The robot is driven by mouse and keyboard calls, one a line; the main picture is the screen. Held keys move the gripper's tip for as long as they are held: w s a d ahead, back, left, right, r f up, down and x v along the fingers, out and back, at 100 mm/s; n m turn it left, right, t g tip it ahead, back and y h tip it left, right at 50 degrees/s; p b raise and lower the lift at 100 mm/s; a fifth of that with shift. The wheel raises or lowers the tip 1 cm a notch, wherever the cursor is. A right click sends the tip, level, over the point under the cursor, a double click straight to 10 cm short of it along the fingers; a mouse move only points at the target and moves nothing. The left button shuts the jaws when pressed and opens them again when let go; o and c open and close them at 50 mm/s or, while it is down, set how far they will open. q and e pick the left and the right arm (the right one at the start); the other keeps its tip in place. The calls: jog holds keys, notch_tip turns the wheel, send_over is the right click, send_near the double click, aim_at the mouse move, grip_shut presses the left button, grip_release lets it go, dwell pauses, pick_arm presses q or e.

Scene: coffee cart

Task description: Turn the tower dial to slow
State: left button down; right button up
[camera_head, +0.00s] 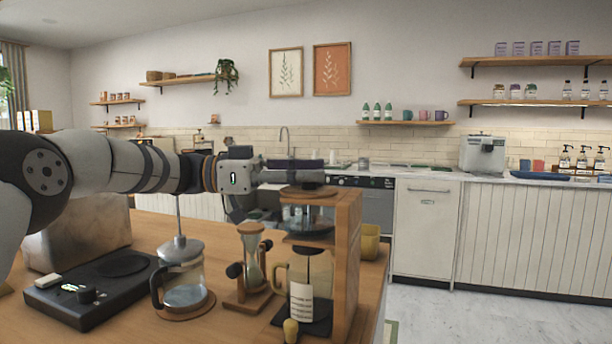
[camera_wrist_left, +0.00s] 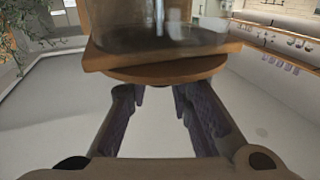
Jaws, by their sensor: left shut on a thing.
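The wooden tower (camera_head: 347,260) stands near the right edge of the counter, with a glass vessel (camera_head: 305,217) in its upper part. A round wooden piece (camera_head: 308,191) tops it; it also shows in the left wrist view (camera_wrist_left: 160,70), which is upside down. My left gripper (camera_head: 318,172) lies level just over this piece, its fingers (camera_wrist_left: 158,92) at the piece's edge. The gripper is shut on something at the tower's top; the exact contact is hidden. A small wooden knob (camera_head: 291,328) is low at the tower's front. No slow marking is readable. My right gripper is out of view.
A handled carafe (camera_head: 303,285) stands inside the tower. A yellowish cup (camera_head: 370,243) is behind the tower. Open floor lies to the right.

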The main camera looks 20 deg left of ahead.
pick_arm(q)
jog(key=shift+d+f, duration=0.1)
jog(key=c, duration=1.4)
grip_release()
jog(key=shift+d, duration=0.1)
notch_tip(320, 180, up, 10)
jog(key=shift+w+f, duration=0.1)
jog(key=shift+f, duration=0.15)
jog(key=shift+r, duration=0.35)
